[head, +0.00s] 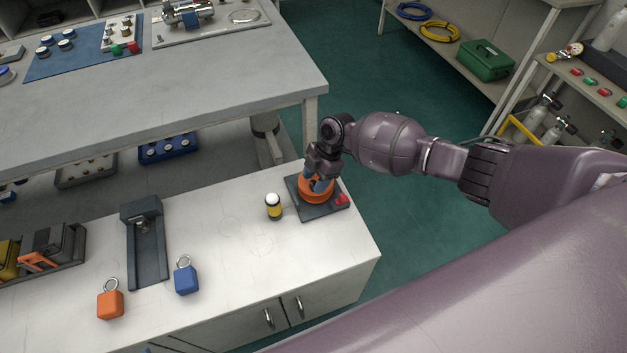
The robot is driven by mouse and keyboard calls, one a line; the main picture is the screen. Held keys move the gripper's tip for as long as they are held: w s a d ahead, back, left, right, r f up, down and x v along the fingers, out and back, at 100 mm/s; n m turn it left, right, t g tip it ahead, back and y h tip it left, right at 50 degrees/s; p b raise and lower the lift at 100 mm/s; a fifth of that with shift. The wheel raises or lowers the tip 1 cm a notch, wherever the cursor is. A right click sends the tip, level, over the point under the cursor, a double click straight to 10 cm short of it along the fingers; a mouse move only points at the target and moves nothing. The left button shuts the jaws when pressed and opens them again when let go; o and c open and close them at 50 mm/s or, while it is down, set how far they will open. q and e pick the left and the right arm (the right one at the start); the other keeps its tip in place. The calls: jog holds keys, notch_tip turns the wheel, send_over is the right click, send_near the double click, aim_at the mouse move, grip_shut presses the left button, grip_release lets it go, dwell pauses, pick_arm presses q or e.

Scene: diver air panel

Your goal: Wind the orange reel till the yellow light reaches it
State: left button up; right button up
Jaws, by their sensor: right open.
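The orange reel (316,193) sits on a dark square base (325,211) near the right end of the white cabinet top. My right gripper (320,182) points down over the reel, its open fingers at the reel's top. The gripper hides part of the reel, and I cannot tell whether the fingers touch it. My left gripper is out of view.
A red part (342,199) is on the base's right side. Blue (187,280) and orange (110,305) ringed blocks, a dark stand (147,245) and a rack (45,250) are to the left. A grey workbench (200,85) stands behind. The white top between stand and light is clear.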

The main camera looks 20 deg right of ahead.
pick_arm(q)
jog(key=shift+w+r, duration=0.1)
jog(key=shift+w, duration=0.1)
pick_arm(e)
jog(key=shift+a+f, duration=0.2)
jog(key=shift+f, duration=0.25)
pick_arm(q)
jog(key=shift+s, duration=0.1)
pick_arm(e)
grip_shut()
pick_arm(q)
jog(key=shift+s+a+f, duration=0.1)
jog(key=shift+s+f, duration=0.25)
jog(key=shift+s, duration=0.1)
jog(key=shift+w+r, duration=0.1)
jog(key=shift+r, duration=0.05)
pick_arm(e)
jog(key=shift+a, duration=0.1)
